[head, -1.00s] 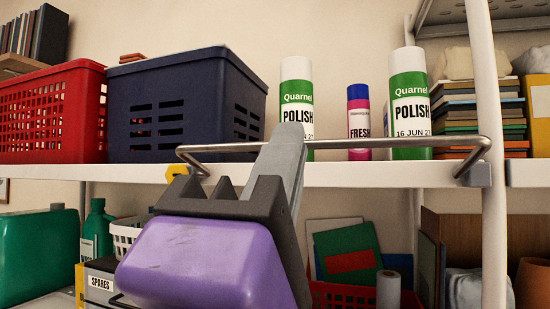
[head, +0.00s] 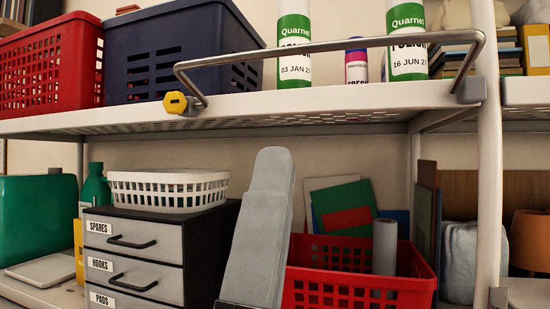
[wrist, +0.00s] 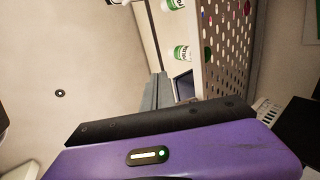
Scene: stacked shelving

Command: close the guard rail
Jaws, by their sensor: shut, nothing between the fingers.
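The guard rail (head: 330,47) is a bent metal bar along the front of the upper shelf. Its right end meets a grey bracket (head: 471,90) by the post. Its left end comes down beside a yellow knob (head: 175,102). The bar stands above the shelf edge and appears to lean out towards me; its exact angle is unclear. My gripper (head: 274,155) is shut and empty, below the upper shelf and apart from the rail. In the wrist view my gripper (wrist: 155,88) points towards the perforated shelf underside (wrist: 224,50). The rail is not clear there.
A blue crate (head: 180,55), a red crate (head: 55,70) and polish cans (head: 405,40) stand on the upper shelf. Below are a drawer unit (head: 135,255) with a white basket (head: 168,190), and a red basket (head: 360,280). A white post (head: 488,180) stands at the right.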

